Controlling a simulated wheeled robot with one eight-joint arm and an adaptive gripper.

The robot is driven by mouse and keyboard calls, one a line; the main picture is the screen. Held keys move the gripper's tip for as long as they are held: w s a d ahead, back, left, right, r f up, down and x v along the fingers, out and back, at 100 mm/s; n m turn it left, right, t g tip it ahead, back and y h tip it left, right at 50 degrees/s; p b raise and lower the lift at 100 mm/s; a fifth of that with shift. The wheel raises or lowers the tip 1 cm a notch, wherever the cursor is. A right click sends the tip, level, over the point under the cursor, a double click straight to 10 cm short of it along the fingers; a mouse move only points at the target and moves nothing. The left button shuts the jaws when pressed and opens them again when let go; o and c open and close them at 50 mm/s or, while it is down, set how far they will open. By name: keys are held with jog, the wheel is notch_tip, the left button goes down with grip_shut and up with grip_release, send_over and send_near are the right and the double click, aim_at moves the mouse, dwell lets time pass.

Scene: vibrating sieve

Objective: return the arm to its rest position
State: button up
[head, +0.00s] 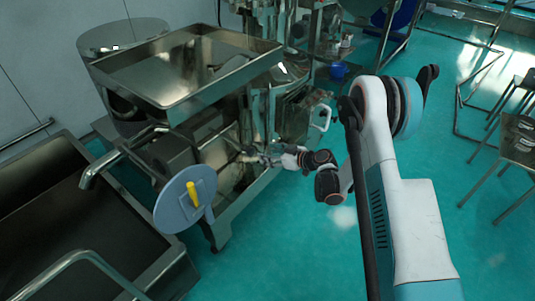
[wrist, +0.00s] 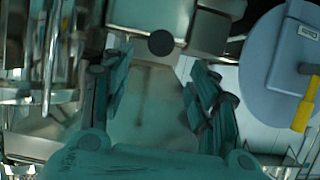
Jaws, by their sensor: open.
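My arm reaches from the right side of the head view towards the steel sieve machine (head: 205,75). My gripper (head: 250,155) is small in that view, in front of the machine's lower body. In the wrist view my gripper (wrist: 155,95) has its two fingers well apart, with nothing held between them. Steel surfaces of the machine show beyond the fingers. A round grey-blue disc (head: 172,205) with a yellow handle (head: 192,194) is left of and below my gripper. The disc also shows at the right of the wrist view (wrist: 275,65), beside the right finger.
A dark sink basin (head: 75,225) with a curved tap (head: 95,172) is at the lower left. A blue cup-like object (head: 338,70) is at the back. Chairs (head: 522,138) stand at the far right. The teal floor (head: 300,240) is clear between machine and arm.

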dwell(0.3)
jog(key=s+d+r+m+h, duration=0.2)
jog(key=s+r, duration=0.2)
jog(key=r, duration=0.4)
jog(key=s+d+r+m+g+h, duration=0.1)
jog(key=s+d+r, duration=0.25)
jog(key=r, duration=0.55)
jog(key=s+d+r+m+h, duration=0.2)
jog(key=s+r, duration=0.2)
jog(key=r, duration=0.4)
jog(key=s+d+r+m+h, duration=0.1)
jog(key=s+d+h, duration=0.1)
jog(key=s, duration=0.7)
jog(key=s+d+r+m+h, duration=0.2)
jog(key=s+d, duration=0.3)
jog(key=s, duration=0.5)
jog(key=s+d+r+m+h, duration=0.1)
jog(key=s+d+r+m, duration=0.1)
jog(key=s, duration=0.7)
jog(key=shift+s+d+r+h, duration=0.2)
jog(key=shift+s+d+h, duration=0.15)
jog(key=shift+d, duration=0.5)
